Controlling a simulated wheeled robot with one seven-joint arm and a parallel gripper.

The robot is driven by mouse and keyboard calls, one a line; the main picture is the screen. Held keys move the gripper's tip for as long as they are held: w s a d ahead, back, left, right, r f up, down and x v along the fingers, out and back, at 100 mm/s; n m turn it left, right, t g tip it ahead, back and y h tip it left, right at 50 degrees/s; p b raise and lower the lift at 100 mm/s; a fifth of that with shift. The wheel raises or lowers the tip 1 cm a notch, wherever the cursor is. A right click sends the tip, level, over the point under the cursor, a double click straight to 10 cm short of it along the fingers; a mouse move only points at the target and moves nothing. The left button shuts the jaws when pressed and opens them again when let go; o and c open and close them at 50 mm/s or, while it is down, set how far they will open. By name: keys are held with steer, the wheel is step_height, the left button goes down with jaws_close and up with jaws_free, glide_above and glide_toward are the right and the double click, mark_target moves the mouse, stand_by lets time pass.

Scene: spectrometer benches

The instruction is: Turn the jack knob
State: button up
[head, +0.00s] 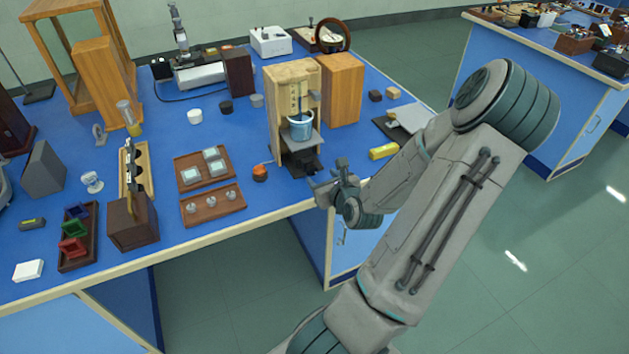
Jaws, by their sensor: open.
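A dark jack (297,161) stands at the foot of an upright wooden instrument (284,88) near the table's front edge. A grey platform (312,141) above it bears a blue beaker (299,127). My gripper (322,179) is open at the table's front edge, just in front and to the right of the jack's base. No separate knob can be made out on the jack; it is small and partly behind my gripper. Whether the fingers touch anything cannot be told.
A small orange and black round object (260,173) sits left of the jack. A brown tray (213,206) lies further left. A yellow block (383,151) lies to the right, near my arm. A wooden box (342,90) stands close beside the instrument.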

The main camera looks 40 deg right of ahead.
mark_target(313, 171)
steer(key=w+f+b, duration=0.1)
steer(key=b, duration=0.1)
steer(key=shift+b, duration=0.4)
steer(key=b+x, duration=0.2)
steer(key=x, duration=0.1)
steer(key=shift+b+x, duration=0.95)
steer(key=shift+r, duration=0.15)
steer(key=c, duration=1)
